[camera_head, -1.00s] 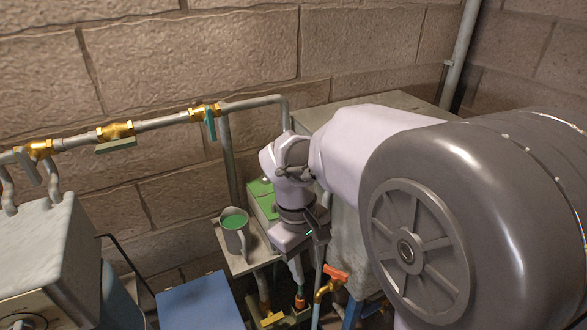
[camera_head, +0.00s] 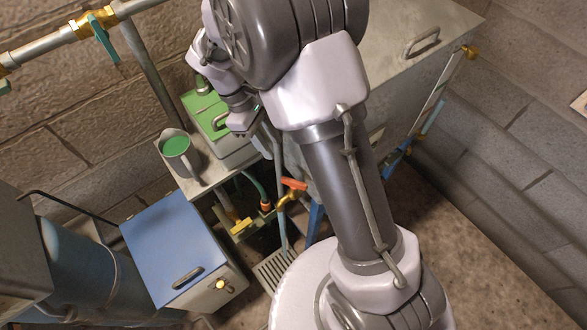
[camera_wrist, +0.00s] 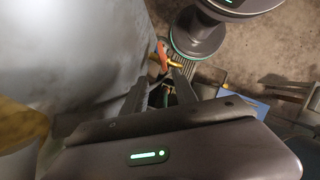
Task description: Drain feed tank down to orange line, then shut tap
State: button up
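The feed tank appears to be the grey metal tank (camera_head: 425,75) at the right, partly hidden behind my arm. A slim upright gauge tube (camera_head: 436,97) runs down its right end. I cannot make out an orange line or a clear liquid level. A brass tap with an orange handle (camera_head: 293,184) sits low at the tank's left; I cannot tell whether it is open. My gripper (camera_head: 241,133) is above and left of the tap, apart from it. In the wrist view my gripper (camera_wrist: 160,88) is open and empty, with the orange handle (camera_wrist: 162,54) beyond its fingers.
A jug of green liquid (camera_head: 176,150) stands on a small shelf beside a green-topped box (camera_head: 207,112). A blue-lidded box (camera_head: 176,240) is below. A floor grate (camera_head: 272,268) lies under the tap. Pipes with a teal-handled valve (camera_head: 104,40) run along the wall.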

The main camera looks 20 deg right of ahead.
aim_at(293, 181)
jog(key=b+x, duration=0.1)
jog(key=x, duration=0.4)
jog(key=b+x, duration=0.2)
jog(key=x, duration=0.3)
jog(key=b+x, duration=0.2)
jog(key=x, duration=0.3)
jog(key=shift+s+a, duration=0.25)
jog(key=shift+a, duration=0.05)
jog(key=shift+c, duration=0.4)
grip_shut()
